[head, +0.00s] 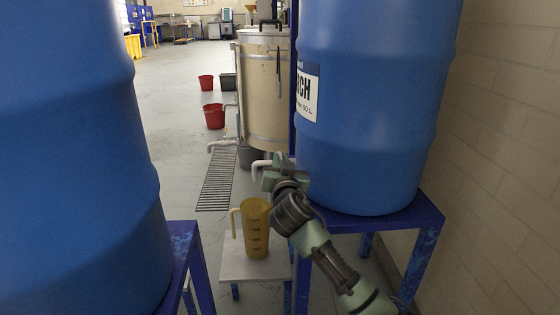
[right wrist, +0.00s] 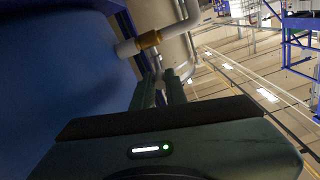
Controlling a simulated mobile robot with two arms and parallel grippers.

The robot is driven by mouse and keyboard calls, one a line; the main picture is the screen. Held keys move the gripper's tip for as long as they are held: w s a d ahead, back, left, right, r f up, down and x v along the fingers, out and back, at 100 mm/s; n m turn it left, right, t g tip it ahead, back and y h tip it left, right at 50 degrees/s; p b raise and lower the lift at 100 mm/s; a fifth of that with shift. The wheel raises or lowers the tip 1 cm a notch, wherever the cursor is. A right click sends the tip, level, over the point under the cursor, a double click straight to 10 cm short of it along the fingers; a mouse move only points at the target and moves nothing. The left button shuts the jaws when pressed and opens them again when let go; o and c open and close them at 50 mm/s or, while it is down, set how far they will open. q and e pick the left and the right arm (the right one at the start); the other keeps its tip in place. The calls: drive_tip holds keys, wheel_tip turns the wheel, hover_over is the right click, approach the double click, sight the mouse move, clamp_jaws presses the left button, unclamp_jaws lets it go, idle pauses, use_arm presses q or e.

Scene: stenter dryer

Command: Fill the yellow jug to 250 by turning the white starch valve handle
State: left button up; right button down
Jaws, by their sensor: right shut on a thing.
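The yellow jug (head: 256,230) stands upright on a low grey stand, its handle to the left and dark scale marks on its front. I cannot make out a liquid level in it. The white spout (head: 261,164) of the starch barrel curves down above the jug. My right gripper (head: 270,178) is at the valve beside this spout. In the right wrist view its fingers (right wrist: 166,88) are shut on the white valve handle, mostly hidden between them, close to the white pipe (right wrist: 184,25) with its brass fitting (right wrist: 149,40). My left gripper is not in view.
The blue starch barrel (head: 375,90) stands on a blue table (head: 425,218) at right, near a block wall. Another blue barrel (head: 70,150) fills the left. The low stand (head: 232,263) is between them. Behind are a steel vat (head: 262,90), a floor grate (head: 216,180) and red buckets (head: 214,116).

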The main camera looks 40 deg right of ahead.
drive_tip(key=shift+f, duration=0.2)
drive_tip(key=c, duration=1.5)
unclamp_jaws()
drive_tip(key=shift+c, duration=0.2)
drive_tip(key=shift+o, duration=0.5)
drive_tip(key=shift+r, duration=0.1)
drive_tip(key=p+v, duration=0.2)
drive_tip(key=v, duration=0.6)
